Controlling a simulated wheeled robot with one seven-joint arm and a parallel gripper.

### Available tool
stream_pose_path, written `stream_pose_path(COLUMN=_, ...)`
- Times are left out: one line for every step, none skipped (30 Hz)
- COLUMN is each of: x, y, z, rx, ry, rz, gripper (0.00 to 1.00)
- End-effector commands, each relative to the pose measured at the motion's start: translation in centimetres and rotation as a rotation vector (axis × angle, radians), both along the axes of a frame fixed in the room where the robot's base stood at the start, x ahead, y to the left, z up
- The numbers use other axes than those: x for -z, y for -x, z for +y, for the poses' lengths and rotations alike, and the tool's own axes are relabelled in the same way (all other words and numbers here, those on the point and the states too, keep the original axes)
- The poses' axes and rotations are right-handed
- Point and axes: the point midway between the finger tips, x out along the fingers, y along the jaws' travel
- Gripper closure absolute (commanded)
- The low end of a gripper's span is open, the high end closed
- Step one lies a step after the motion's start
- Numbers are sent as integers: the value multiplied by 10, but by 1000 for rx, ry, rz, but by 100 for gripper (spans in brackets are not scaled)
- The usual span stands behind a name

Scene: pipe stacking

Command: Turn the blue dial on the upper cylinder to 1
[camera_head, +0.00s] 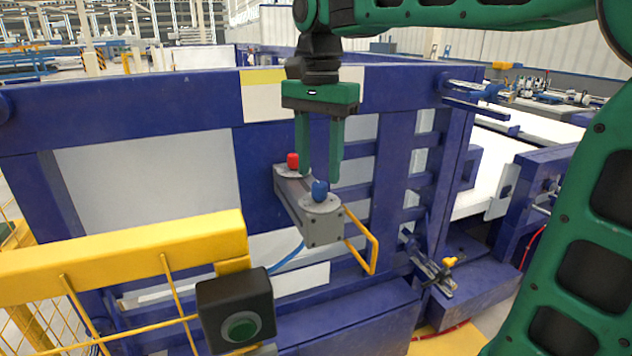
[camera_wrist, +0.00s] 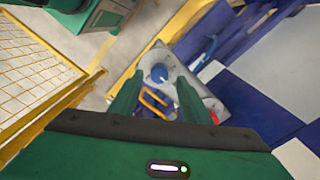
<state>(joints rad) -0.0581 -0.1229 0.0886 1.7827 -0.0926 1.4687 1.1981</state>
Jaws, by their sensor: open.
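The blue dial (camera_head: 320,190) stands on a round grey plate at the near end of a grey box (camera_head: 292,205). A red dial (camera_head: 293,160) sits on another plate at its far end. My gripper (camera_head: 320,179) points down with its two green fingers apart and empty. The fingertips are close to the blue dial, apparently above or behind it; the exact gap is unclear. No dial numbers are readable.
A yellow handle (camera_head: 372,240) juts from the box's right side. A blue frame (camera_head: 130,103) stands behind. A yellow rail (camera_head: 120,257) and a black box with a green button (camera_head: 239,326) are at the lower left. A blue hose (camera_head: 288,258) hangs below.

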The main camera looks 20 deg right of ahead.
Motion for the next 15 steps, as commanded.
stream_pose_path(x=8, y=1, z=-1, rx=1, ry=1, rz=3, gripper=57)
stream_pose_path(x=13, y=1, z=-1, rx=1, ry=1, rz=3, gripper=57)
stream_pose_path(x=18, y=1, z=-1, rx=1, ry=0, rz=2, gripper=57)
stream_pose_path(x=22, y=1, z=0, rx=0, ry=0, rz=2, gripper=57)
stream_pose_path(x=25, y=1, z=0, rx=0, ry=0, rz=2, gripper=57)
stream_pose_path(x=29, y=0, z=0, rx=0, ry=1, rz=1, gripper=57)
stream_pose_path(x=31, y=0, z=0, rx=0, ry=1, rz=1, gripper=57)
stream_pose_path(x=33, y=0, z=0, rx=0, ry=1, rz=1, gripper=57)
stream_pose_path(x=35, y=0, z=0, rx=0, ry=1, rz=1, gripper=57)
stream_pose_path(x=37, y=0, z=0, rx=0, ry=0, rz=0, gripper=57)
stream_pose_path(x=38, y=0, z=0, rx=0, ry=0, rz=0, gripper=57)
stream_pose_path(x=39, y=0, z=0, rx=0, ry=0, rz=0, gripper=57)
stream_pose_path(x=39, y=0, z=0, rx=0, ry=0, rz=0, gripper=57)
stream_pose_path(x=39, y=0, z=0, rx=0, ry=1, rz=-1, gripper=57)
stream_pose_path(x=39, y=0, z=0, rx=0, ry=1, rz=-1, gripper=57)
